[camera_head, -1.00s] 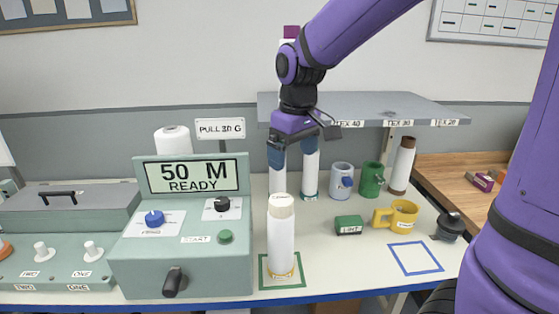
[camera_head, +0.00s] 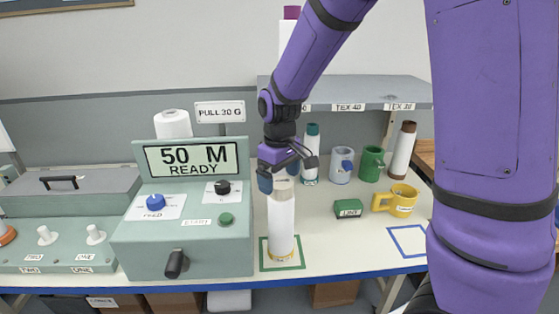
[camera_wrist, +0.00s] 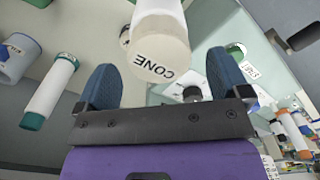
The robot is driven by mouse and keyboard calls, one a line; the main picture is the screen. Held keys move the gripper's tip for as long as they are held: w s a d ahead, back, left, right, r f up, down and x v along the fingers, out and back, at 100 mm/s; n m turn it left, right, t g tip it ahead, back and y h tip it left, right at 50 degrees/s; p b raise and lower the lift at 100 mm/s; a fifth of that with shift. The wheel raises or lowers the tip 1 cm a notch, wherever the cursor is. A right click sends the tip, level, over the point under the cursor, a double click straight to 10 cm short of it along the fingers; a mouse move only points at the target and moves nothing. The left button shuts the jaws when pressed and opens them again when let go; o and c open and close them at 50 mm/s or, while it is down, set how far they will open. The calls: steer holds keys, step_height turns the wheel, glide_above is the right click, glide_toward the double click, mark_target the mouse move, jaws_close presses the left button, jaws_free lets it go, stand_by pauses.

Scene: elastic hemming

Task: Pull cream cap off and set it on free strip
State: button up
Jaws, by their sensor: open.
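The cream cap (camera_head: 282,189) sits on top of a tall white cone (camera_head: 281,225), which stands upright inside a green outlined square on the bench (camera_head: 335,245). My gripper (camera_head: 278,178) is open at the height of the cap, one blue finger on its left and the other close to its right. In the wrist view the cap (camera_wrist: 158,60) carries the word CONE and shows between and beyond the spread fingers of my gripper (camera_wrist: 164,80). I see no contact. A bare stretch of bench lies right of the cone.
The grey machine with a 50 M READY display (camera_head: 191,157) stands close left. A green block (camera_head: 348,208), a yellow mug (camera_head: 403,200) and a blue outlined square (camera_head: 408,240) are to the right. Mugs and tubes stand behind, under a grey shelf (camera_head: 375,92).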

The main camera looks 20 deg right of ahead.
mark_target(280, 182)
steer(key=shift+f, duration=1.05)
steer(key=c, duration=1.1)
steer(key=shift+r, duration=2.25)
steer(key=shift+r, duration=2)
steer(key=shift+s, duration=0.1)
